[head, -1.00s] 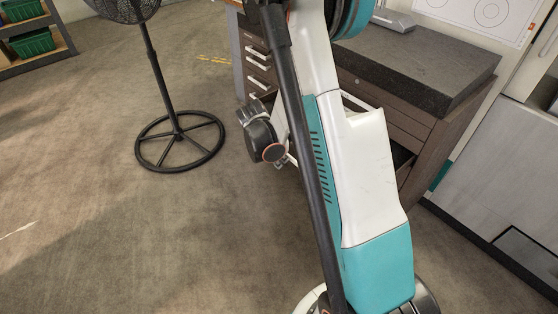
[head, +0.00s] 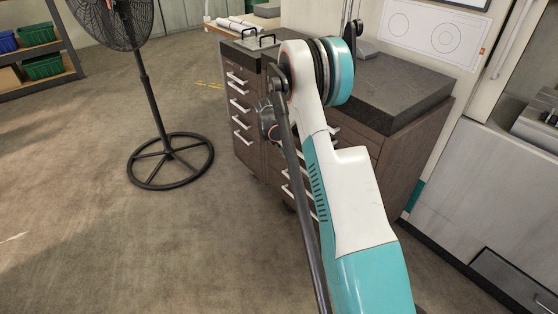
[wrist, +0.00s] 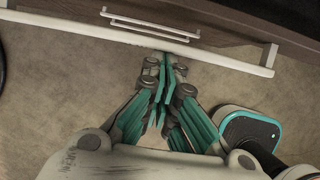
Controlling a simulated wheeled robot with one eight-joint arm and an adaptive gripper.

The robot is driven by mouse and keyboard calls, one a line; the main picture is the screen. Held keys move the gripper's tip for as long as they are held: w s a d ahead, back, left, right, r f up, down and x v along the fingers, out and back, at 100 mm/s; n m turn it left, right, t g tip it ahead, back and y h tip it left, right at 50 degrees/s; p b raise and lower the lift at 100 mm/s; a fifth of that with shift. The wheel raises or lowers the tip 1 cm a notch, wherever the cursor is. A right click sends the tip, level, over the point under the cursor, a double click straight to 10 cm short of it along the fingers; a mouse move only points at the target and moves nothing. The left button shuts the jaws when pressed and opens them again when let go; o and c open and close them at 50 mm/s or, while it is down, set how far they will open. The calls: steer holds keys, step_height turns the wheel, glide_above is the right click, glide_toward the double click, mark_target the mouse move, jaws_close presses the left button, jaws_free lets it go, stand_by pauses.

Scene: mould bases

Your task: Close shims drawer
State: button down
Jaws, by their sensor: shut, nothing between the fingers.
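A brown drawer cabinet (head: 255,130) stands in the middle of the head view, with several light bar handles on its front. My arm crosses in front of it and hides part of the drawers. I cannot tell which drawer is the shims drawer. In the wrist view, a brown drawer front (wrist: 225,30) spans the top, with a small pale handle (wrist: 150,24) and a longer pale bar (wrist: 60,25) below it. My gripper (wrist: 166,68) is shut and empty, its tips just below the long bar; contact cannot be told. In the head view the fingers are hidden.
A black pedestal fan (head: 170,160) stands left of the cabinet. A dark stone slab (head: 400,90) lies on the cabinet's right part. A grey unit (head: 475,185) stands at the right. The floor at left front is clear.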

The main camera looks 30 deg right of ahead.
steer(key=d, duration=0.8)
steer(key=shift+w+d, duration=0.25)
steer(key=shift+w, duration=0.1)
steer(key=v, duration=1.2)
steer(key=shift+a, duration=0.1)
